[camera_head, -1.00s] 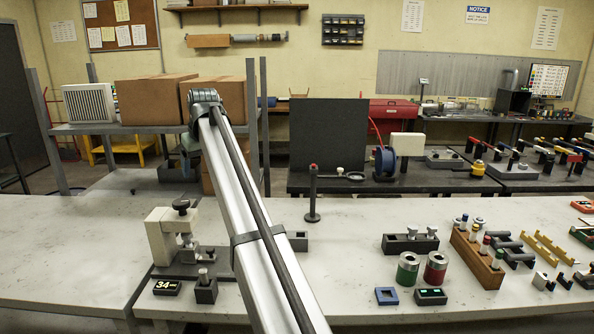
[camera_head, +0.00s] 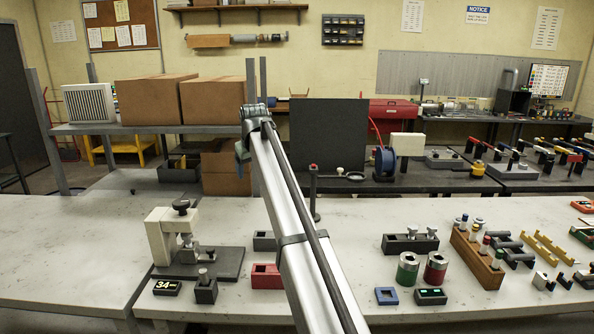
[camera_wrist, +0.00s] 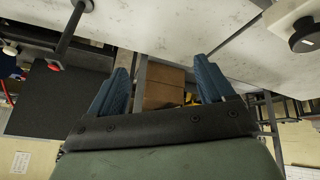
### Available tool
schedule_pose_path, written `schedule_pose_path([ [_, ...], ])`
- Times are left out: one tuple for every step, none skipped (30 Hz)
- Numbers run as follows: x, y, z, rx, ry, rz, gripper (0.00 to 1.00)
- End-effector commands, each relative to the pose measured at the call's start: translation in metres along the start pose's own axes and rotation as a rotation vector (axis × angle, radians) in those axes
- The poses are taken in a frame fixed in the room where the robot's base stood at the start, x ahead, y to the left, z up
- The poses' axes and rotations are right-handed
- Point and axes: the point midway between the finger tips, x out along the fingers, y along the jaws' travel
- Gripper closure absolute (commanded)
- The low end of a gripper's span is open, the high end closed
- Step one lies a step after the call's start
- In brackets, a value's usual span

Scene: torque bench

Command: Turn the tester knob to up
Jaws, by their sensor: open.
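The likely tester is a cream C-shaped stand (camera_head: 163,237) with a dark knob (camera_head: 181,206) on top, on a dark base plate at the left of the bench. I cannot tell the knob's set position. In the wrist view a cream block (camera_wrist: 288,14) with a dark round knob (camera_wrist: 305,34) shows at the upper right. My gripper (camera_wrist: 163,80) is open, with two blue fingers apart and nothing between them. In the head view it is at the raised arm's far end, right of the stand and clear of it; its fingertips are mostly hidden there.
A small display reading 34 (camera_head: 167,287) and a dark block (camera_head: 205,290) stand before the plate. A red block (camera_head: 267,276) sits beside my arm. A dark post (camera_head: 314,190) stands behind it. Several sockets and holders fill the right; the far-left bench is clear.

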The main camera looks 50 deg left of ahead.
Motion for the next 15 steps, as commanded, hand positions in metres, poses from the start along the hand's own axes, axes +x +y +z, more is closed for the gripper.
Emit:
schedule_pose_path([
  [0.003,0.008,0.003,0.006,0.002,0.009,0.18],
  [0.004,0.012,0.004,0.008,0.004,0.015,0.18],
  [0.006,0.018,0.006,0.012,0.007,0.023,0.18],
  [0.007,0.023,0.008,0.015,0.008,0.029,0.18],
  [0.008,0.028,0.009,0.018,0.010,0.035,0.18],
  [0.010,0.034,0.011,0.022,0.011,0.043,0.18],
  [0.011,0.038,0.013,0.024,0.013,0.049,0.18],
  [0.012,0.042,0.014,0.027,0.015,0.054,0.18],
  [0.013,0.048,0.016,0.030,0.018,0.062,0.18],
  [0.014,0.052,0.017,0.033,0.020,0.067,0.18],
  [0.015,0.057,0.019,0.036,0.021,0.073,0.18],
  [0.017,0.063,0.021,0.039,0.023,0.081,0.18],
  [0.018,0.068,0.023,0.042,0.024,0.087,0.18],
  [0.019,0.072,0.024,0.044,0.026,0.093,0.18],
  [0.020,0.077,0.026,0.047,0.028,0.101,0.18],
])
